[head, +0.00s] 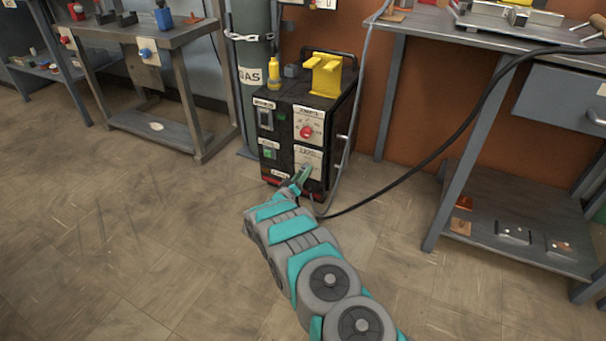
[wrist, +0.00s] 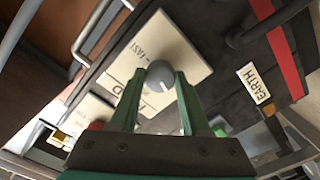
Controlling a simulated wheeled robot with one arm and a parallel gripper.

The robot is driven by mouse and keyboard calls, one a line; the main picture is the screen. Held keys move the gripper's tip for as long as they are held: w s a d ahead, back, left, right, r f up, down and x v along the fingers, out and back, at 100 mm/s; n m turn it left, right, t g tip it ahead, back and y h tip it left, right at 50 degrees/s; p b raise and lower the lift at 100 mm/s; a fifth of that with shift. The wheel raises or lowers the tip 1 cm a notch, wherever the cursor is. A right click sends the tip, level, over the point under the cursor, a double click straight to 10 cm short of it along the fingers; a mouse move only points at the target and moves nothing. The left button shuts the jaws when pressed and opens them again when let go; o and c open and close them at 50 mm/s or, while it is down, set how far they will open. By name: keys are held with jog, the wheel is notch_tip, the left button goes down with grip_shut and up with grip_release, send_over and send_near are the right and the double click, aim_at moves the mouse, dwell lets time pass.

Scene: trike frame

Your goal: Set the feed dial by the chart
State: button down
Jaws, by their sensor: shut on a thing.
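The feed dial (wrist: 160,75) is a round grey knob on a cream plate (wrist: 172,50) lettered in part "FAST" in the wrist view. My gripper (wrist: 158,88) has its two green fingers shut on the dial, one on each side. In the head view my gripper (head: 300,178) reaches the lower front plate (head: 308,157) of the black welding machine (head: 283,125). The dial is mostly hidden there by the fingers. A red knob (head: 306,132) sits on the plate above. No chart can be made out clearly.
A yellow holder (head: 326,75) and a yellow bottle (head: 273,74) stand on the machine. A black cable (head: 440,150) runs from the machine to the right. A grey gas cylinder (head: 252,50) stands behind. Benches flank both sides; the floor in front is clear.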

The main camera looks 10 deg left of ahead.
jog(key=m+p, duration=0.2)
jog(key=m, duration=1)
jog(key=m+p, duration=0.3)
jog(key=m, duration=0.9)
jog(key=shift+r+m, duration=0.2)
jog(key=shift+m, duration=0.1)
jog(key=shift+f+m+p, duration=0.2)
jog(key=shift+m+p, duration=2.65)
jog(key=shift+m, duration=1.15)
